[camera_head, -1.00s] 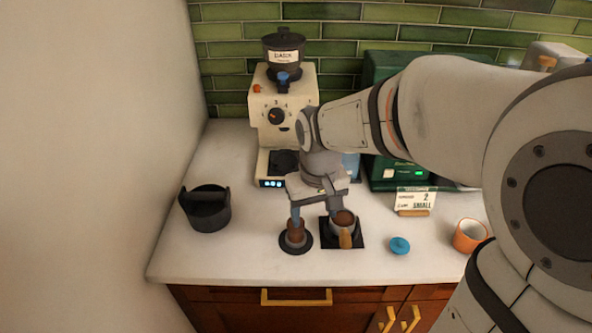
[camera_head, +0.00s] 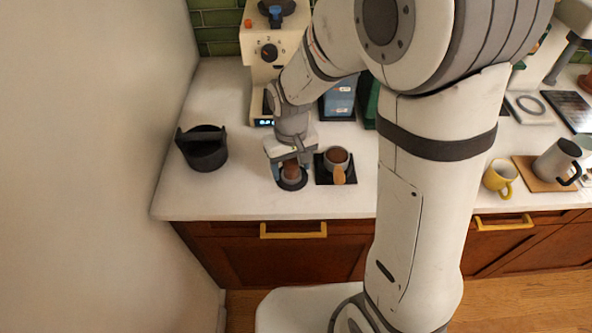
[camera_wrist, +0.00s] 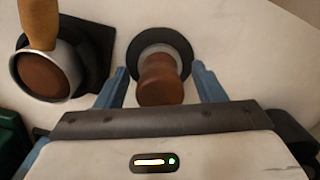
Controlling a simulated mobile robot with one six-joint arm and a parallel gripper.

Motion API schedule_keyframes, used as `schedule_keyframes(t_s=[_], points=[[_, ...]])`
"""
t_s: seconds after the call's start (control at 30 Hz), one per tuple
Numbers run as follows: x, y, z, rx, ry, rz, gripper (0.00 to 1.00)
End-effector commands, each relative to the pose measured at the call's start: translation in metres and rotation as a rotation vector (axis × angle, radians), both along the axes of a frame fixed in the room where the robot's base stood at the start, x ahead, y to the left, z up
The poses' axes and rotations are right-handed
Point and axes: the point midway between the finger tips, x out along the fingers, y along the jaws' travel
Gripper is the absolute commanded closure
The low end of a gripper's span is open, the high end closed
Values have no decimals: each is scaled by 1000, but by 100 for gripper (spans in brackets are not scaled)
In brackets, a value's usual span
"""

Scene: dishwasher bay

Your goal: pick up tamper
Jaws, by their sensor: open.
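The tamper, with a brown wooden handle (camera_wrist: 161,80), stands upright on a round black mat (camera_wrist: 182,48) on the white counter. It also shows in the head view (camera_head: 290,171), partly hidden by my gripper. My gripper (camera_wrist: 160,84) is open, with one blue finger on each side of the tamper handle. In the wrist view there are gaps between the handle and both fingers. In the head view my gripper (camera_head: 290,168) is low over the counter at the tamper.
A portafilter filled with brown coffee (camera_head: 336,157) sits on a square black mat right beside the tamper. A black knock box (camera_head: 203,150) stands to the left near the wall. A cream grinder (camera_head: 262,60) stands behind. The counter's front edge is close.

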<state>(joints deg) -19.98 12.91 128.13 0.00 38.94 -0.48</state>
Motion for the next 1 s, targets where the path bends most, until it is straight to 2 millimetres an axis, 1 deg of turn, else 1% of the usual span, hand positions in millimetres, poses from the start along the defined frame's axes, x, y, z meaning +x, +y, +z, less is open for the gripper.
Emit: schedule_keyframes(t_s=[0.13, 0.7, 0.9, 1.0], points=[[0, 0, 0, 0, 0, 0, 38], [0, 1, 0, 0, 0, 1, 85], [0, 1, 1, 0, -1, 1, 85], [0, 1, 6, 1, -3, 2, 86]])
